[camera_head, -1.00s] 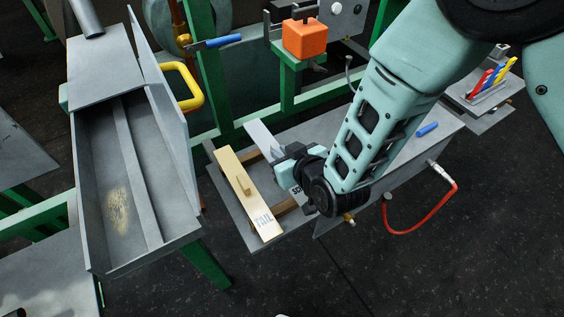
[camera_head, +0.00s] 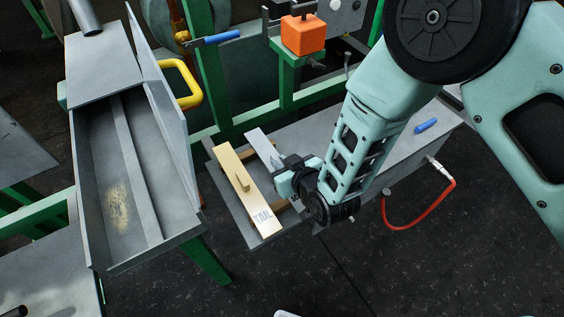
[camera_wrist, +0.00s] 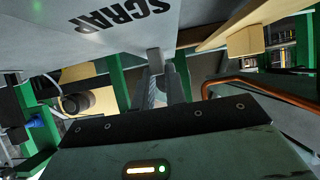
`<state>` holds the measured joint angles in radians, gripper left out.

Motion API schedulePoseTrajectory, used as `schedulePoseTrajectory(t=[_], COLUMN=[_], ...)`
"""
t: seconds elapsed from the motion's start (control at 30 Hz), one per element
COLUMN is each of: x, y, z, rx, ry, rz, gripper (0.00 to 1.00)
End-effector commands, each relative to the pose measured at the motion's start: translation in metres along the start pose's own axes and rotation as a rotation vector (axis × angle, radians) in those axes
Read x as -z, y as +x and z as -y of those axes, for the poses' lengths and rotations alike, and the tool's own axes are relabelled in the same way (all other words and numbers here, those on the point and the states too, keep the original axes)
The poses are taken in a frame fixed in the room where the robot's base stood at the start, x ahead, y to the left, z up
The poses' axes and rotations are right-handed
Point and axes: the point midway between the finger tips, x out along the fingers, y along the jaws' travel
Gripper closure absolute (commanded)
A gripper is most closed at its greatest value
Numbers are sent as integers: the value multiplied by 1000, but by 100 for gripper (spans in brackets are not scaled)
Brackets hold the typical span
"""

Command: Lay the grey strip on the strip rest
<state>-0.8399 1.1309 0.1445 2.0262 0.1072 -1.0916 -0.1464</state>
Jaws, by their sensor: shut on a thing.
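The grey strip (camera_head: 258,142) shows in the head view as a pale grey end sticking out beyond my gripper (camera_head: 280,171). A cream board (camera_head: 243,185) marked "TAIL" lies parallel, just left of the strip. Brown bars (camera_head: 265,153) on a grey bench top, probably the strip rest, show beneath the board and beside the strip. Whether the strip touches them is hidden.
A grey trough (camera_head: 125,185) with a yellow handle (camera_head: 186,83) stands left. An orange block (camera_head: 303,34) sits on a green frame behind. A blue object (camera_head: 426,125) lies on the bench top to the right. A red hose (camera_head: 415,224) hangs at its front.

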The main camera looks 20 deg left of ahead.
Motion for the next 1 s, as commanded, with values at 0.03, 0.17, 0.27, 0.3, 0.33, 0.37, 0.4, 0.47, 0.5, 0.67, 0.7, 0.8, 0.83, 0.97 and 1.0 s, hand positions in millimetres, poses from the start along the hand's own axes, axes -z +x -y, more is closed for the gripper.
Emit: schedulePoseTrajectory(t=[0.03,0.17,0.27,0.3,0.33,0.37,0.4,0.47,0.5,0.67,0.7,0.8,0.83,0.97,1.0], x=[-2,-2,-2,-1,-1,-1,-1,0,1,8,6,5,5,5,5], y=[1,1,1,1,1,1,1,0,-1,-10,-16,-38,-45,-74,-82], z=[0,0,0,0,0,0,0,0,0,0,0,0,0,0,0], rx=[0,0,0,0,0,0,0,0,0,0,0,1,1,1,1], ry=[0,0,0,0,0,0,0,0,0,-1,0,-1,-1,-1,-1], rz=[0,0,0,0,0,0,0,0,0,1,0,0,0,-1,0], gripper=[100,65,65,65,65,65,65,65,65,65,65,65,65,65,65])
